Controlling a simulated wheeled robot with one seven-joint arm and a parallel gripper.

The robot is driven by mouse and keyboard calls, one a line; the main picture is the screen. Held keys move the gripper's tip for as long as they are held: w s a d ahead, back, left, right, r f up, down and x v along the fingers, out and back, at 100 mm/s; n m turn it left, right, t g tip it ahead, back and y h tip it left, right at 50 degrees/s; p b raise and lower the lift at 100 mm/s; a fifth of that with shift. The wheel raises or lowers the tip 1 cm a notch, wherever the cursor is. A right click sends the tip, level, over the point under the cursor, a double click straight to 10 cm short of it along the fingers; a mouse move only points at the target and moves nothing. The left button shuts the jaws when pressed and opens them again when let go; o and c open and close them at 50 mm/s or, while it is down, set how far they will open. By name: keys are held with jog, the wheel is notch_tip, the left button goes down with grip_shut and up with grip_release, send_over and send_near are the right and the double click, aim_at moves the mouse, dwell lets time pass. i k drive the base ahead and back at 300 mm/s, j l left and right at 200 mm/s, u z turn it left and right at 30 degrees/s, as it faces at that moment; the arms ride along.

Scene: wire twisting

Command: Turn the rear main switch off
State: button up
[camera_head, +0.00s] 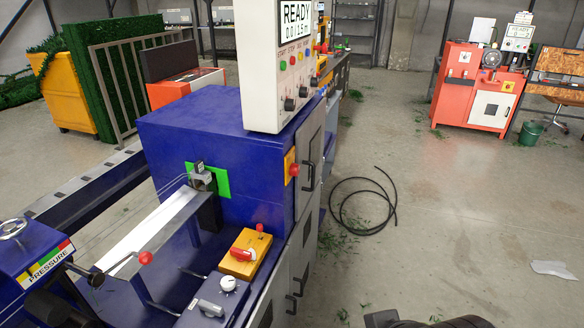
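A blue machine (200,124) stands at the left-centre. A yellow box with a red rotary switch (244,253) is on its lower front deck. A second red switch on a yellow plate (292,166) is on the machine's right side, beside a black door handle. I cannot tell which of the two is the rear main switch, nor read their on/off positions. A dark part, probably of my own arm, shows at the bottom edge. My gripper's fingertips are not in view, and nothing of mine touches the switches.
A white control panel reading READY (279,62) rises above the machine. A black cable loop (364,203) lies on the floor to the right. A red machine (476,88) and a green bucket (531,132) stand at the back right. The floor at centre right is mostly clear.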

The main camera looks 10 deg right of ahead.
aim_at(294, 169)
jog(key=i+l+u, duration=0.1)
jog(key=i+l, duration=0.15)
jog(key=i, duration=0.25)
jog(key=i+l+u, duration=0.1)
jog(key=i+l, duration=0.2)
jog(key=i, duration=0.25)
